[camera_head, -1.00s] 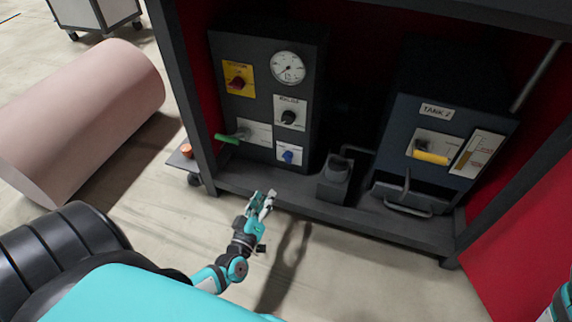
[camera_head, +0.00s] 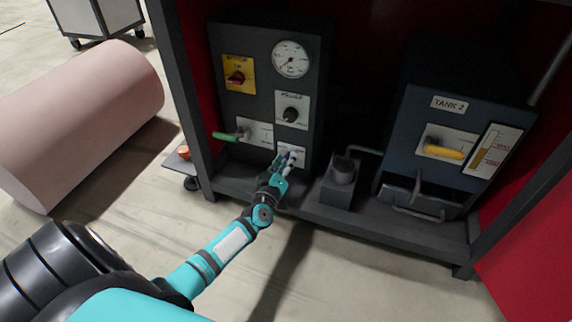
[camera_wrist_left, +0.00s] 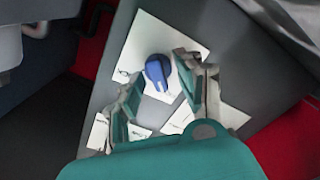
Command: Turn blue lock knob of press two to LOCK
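The blue lock knob (camera_wrist_left: 158,72) sits on a white plate (camera_wrist_left: 165,45) on the dark press panel. In the left wrist view it lies between my left gripper's (camera_wrist_left: 156,80) two spread fingertips, with a gap on each side; whether the tips reach around it or stop short I cannot tell. In the head view my left gripper (camera_head: 287,163) is at the lower right of the panel (camera_head: 235,110), in front of the knob's plate, and mostly hides the knob. The plate's lettering is too small to read. My right gripper is out of view.
Above the knob are a black selector (camera_head: 291,114), a gauge (camera_head: 291,59) and a red knob on yellow (camera_head: 237,76). A green-handled lever (camera_head: 228,136) is to the left. A dark cup-like fixture (camera_head: 342,170) stands close to the right, beside the TANK 2 unit (camera_head: 420,110).

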